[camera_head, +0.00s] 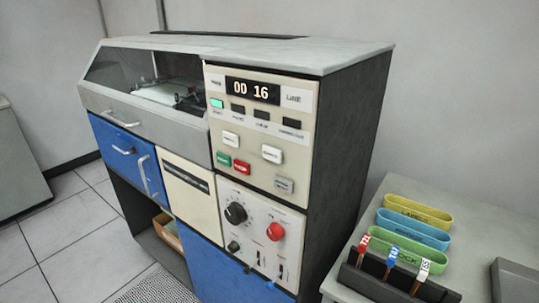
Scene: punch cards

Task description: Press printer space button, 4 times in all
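The printer (345,130) is a large grey and blue cabinet standing against the wall, with a beige control panel (297,150) at its upper right. The panel's display (253,91) reads 00 16, and one indicator below it is lit green. Under these are a white button (231,139), another white button (271,154), a green button (224,159), a red button (242,167) and a grey button (284,185). Their small labels are too blurred to tell which is the space button. Neither of my grippers is in view, and nothing covers the buttons.
A lower panel holds a black knob (236,213) and a red knob (275,232). At right, a grey table (480,215) carries yellow, blue and green trays (400,248) and a dark rack (385,288) with several tagged items. The floor shows free room at left.

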